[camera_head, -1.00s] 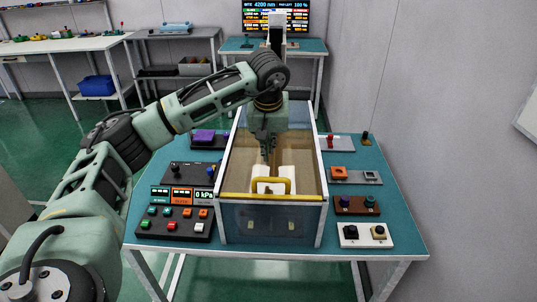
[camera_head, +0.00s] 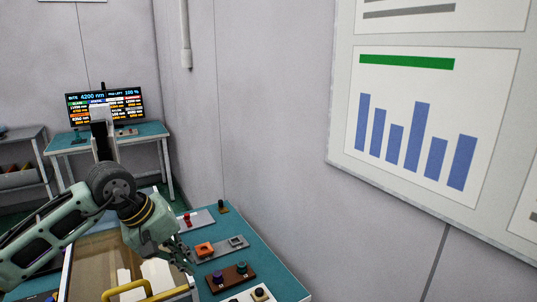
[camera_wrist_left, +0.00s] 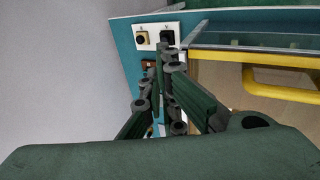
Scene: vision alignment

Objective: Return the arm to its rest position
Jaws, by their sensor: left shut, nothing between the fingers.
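My left arm comes in from the left in the head view. Its left gripper (camera_head: 182,262) hangs over the right side of the clear-walled box, close to the small control modules on the teal table (camera_head: 262,262). The left gripper also shows in the left wrist view (camera_wrist_left: 164,62), with its dark fingers together and nothing between them. Beyond the fingers are the white two-knob module (camera_wrist_left: 158,38) and the box's yellow handle (camera_wrist_left: 285,82). My right gripper is in neither view.
The box's yellow handle (camera_head: 128,289) is at the bottom of the head view. An orange-block module (camera_head: 205,249) and a brown two-knob module (camera_head: 231,277) stand right of the gripper. A monitor (camera_head: 104,106) is behind. A wall board with a bar chart (camera_head: 420,125) hangs at right.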

